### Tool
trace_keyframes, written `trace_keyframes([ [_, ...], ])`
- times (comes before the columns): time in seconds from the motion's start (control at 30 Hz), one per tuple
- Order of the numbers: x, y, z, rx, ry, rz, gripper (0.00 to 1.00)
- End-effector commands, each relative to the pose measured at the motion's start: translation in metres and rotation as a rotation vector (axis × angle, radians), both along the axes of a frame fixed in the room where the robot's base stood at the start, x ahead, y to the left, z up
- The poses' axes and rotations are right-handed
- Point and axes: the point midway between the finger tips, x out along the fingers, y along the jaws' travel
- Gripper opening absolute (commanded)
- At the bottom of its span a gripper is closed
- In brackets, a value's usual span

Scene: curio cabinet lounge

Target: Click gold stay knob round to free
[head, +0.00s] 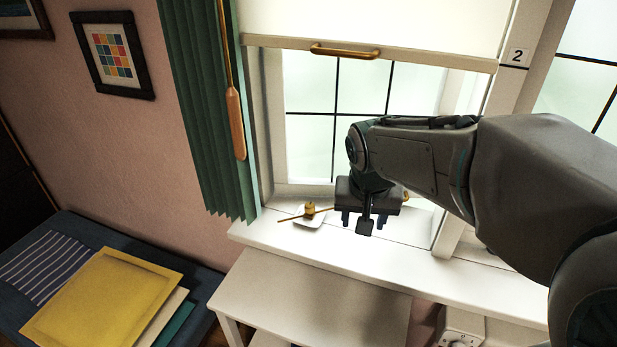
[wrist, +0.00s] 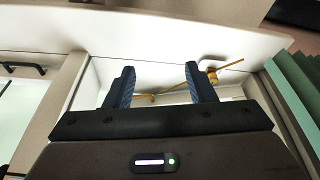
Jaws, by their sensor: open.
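The gold stay knob (head: 310,208) is a small round knob on a white plate on the window sill, left of my gripper in the head view. A thin gold bar runs from it toward my gripper. In the wrist view the knob (wrist: 212,76) sits just right of the right finger, and a gold bar shows between and behind the fingers. My gripper (head: 362,217) is open and empty over the sill in front of the window; its two blue-black fingers (wrist: 158,75) also show in the wrist view. The fingers and gripper body hide part of the bar.
A green curtain (head: 205,110) with a hanging wooden-ended wand (head: 236,125) borders the window at left. A cream blind with a gold handle (head: 345,51) hangs above. A white table (head: 310,300) stands below the sill. A yellow folder (head: 103,300) lies at lower left.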

Motion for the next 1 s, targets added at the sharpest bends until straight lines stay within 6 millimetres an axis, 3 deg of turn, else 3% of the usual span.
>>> trace_keyframes([
  [0.03, 0.022, 0.010, 0.001, -0.006, -0.001, -0.017, 0.50],
  [0.2, 0.089, 0.047, -0.002, -0.015, -0.036, -0.099, 0.50],
  [0.4, 0.145, 0.093, -0.017, -0.019, -0.081, -0.171, 0.50],
  [0.63, 0.172, 0.119, -0.029, -0.017, -0.110, -0.210, 0.50],
  [0.83, 0.180, 0.118, -0.047, -0.018, -0.111, -0.214, 0.50],
  [1.0, 0.192, 0.113, -0.079, -0.018, -0.108, -0.214, 0.50],
])
